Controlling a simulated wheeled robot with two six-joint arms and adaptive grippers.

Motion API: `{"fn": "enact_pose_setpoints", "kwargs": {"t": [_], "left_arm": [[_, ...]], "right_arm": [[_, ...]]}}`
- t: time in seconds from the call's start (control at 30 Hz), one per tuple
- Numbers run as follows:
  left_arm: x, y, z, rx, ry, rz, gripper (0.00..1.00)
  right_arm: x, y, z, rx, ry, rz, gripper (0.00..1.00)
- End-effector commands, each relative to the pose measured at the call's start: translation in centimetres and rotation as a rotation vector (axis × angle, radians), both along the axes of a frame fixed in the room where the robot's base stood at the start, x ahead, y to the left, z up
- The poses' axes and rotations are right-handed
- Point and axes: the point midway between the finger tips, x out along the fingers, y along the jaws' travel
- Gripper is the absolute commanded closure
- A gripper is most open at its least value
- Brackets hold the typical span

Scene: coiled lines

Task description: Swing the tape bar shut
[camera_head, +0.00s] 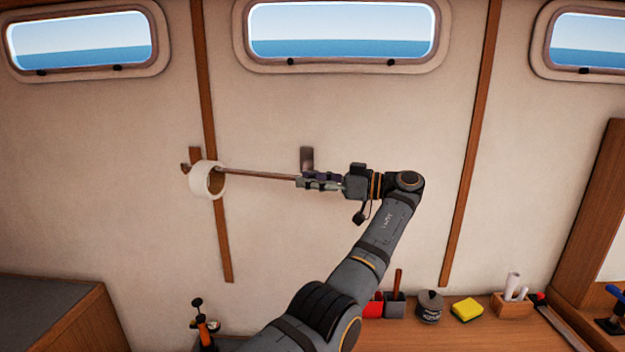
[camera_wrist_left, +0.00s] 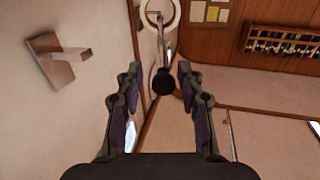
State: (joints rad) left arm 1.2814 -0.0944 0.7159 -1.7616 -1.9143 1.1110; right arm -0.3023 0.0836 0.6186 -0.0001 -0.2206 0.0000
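The tape bar (camera_head: 262,174) is a thin brown rod reaching right from a wooden mount (camera_head: 195,156) on the wall. A white tape roll (camera_head: 196,182) hangs on it near the mount. In the left wrist view, the bar's dark round knob (camera_wrist_left: 163,82) sits between my fingers, with gaps on both sides. The tape roll (camera_wrist_left: 148,15) shows beyond it. My left gripper (camera_head: 300,182) is open around the knob end. My right gripper is not in view.
A wooden counter (camera_head: 480,335) below holds a red and grey holder (camera_head: 394,305), a dark jar (camera_head: 429,306), a yellow sponge (camera_head: 467,309) and a box of rolls (camera_head: 511,304). An orange-and-black object (camera_head: 205,332) stands at lower left.

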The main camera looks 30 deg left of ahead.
Motion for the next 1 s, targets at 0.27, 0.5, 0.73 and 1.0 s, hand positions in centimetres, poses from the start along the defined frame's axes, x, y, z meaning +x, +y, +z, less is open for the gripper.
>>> {"fn": "enact_pose_setpoints", "kwargs": {"t": [0.27, 0.5, 0.73, 1.0], "left_arm": [[0.0, 0.0, 0.2, 0.002, -0.003, -0.001, 0.56], [0.0, 0.0, 3.6, 0.003, -0.006, -0.001, 0.56], [0.0, 0.1, 8.4, 0.002, -0.003, 0.0, 0.56], [0.0, 0.1, 10.1, 0.0, -0.001, 0.0, 0.56]], "right_arm": [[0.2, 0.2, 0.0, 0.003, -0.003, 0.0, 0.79], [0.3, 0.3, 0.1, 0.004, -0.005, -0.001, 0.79], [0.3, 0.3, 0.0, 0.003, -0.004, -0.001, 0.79], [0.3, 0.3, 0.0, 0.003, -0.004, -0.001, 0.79]]}}
